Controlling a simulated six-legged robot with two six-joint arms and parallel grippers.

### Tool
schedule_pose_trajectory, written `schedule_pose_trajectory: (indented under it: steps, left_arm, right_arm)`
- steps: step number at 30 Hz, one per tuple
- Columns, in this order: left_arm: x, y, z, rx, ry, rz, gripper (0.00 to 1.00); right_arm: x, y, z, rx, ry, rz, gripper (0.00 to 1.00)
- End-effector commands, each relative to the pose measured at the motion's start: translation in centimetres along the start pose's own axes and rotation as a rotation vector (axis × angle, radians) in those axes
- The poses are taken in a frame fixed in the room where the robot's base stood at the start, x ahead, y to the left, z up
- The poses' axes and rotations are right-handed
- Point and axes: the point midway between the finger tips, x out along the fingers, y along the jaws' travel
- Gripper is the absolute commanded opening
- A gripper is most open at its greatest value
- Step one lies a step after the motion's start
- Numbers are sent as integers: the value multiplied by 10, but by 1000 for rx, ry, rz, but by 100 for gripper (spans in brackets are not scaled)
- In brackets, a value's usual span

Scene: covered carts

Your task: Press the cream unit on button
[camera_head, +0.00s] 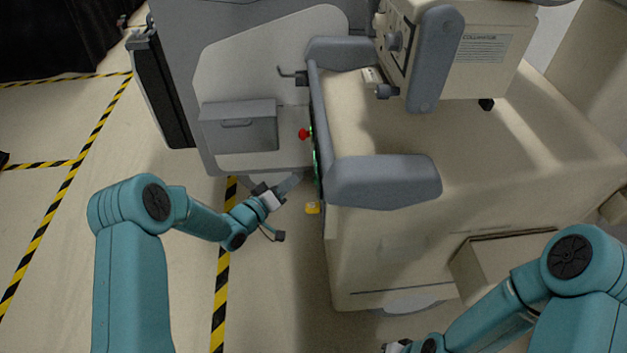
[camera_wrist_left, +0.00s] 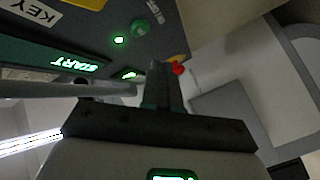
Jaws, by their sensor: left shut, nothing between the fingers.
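The cream unit (camera_head: 380,255) is a large cart with grey bumpers at right of centre in the head view. Its left side carries a narrow control panel with small green lights (camera_head: 316,160) and a red knob (camera_head: 304,133). In the left wrist view the dark panel (camera_wrist_left: 170,32) shows a lit START label (camera_wrist_left: 75,63), a green knob (camera_wrist_left: 140,27), small green lights (camera_wrist_left: 120,40) and the red knob (camera_wrist_left: 178,68). My left gripper (camera_head: 293,181) is shut and empty, close beside the panel; I cannot tell if it touches. Which button is "on" is unclear. My right gripper (camera_head: 395,347) is mostly cut off.
A grey and cream cabinet (camera_head: 255,80) stands behind the panel, with a grey box (camera_head: 240,127) on its face. A yellow piece (camera_head: 313,208) shows below the panel. The floor left of the cart is open, with yellow-black tape (camera_head: 221,290).

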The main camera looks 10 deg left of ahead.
Motion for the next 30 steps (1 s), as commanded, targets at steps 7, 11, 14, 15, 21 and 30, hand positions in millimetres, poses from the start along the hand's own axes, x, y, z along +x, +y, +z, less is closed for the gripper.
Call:
schedule_pose_trajectory:
  steps: [7,11,14,15,21,30]
  left_arm:
    - [-16,-12,-12,0,1,-1,0]
    - [-19,-14,-14,0,0,0,0]
    - [-19,-14,-14,0,0,0,0]
    - [-19,-14,-14,0,0,0,0]
    - [-19,-14,-14,0,0,0,0]
    - [-19,-14,-14,0,0,0,0]
  right_arm:
    - [4,1,0,0,0,0,43]
    - [4,1,0,0,0,0,43]
    - [4,1,0,0,0,0,43]
    - [4,1,0,0,0,0,43]
    - [4,1,0,0,0,0,43]
    - [4,1,0,0,0,0,43]
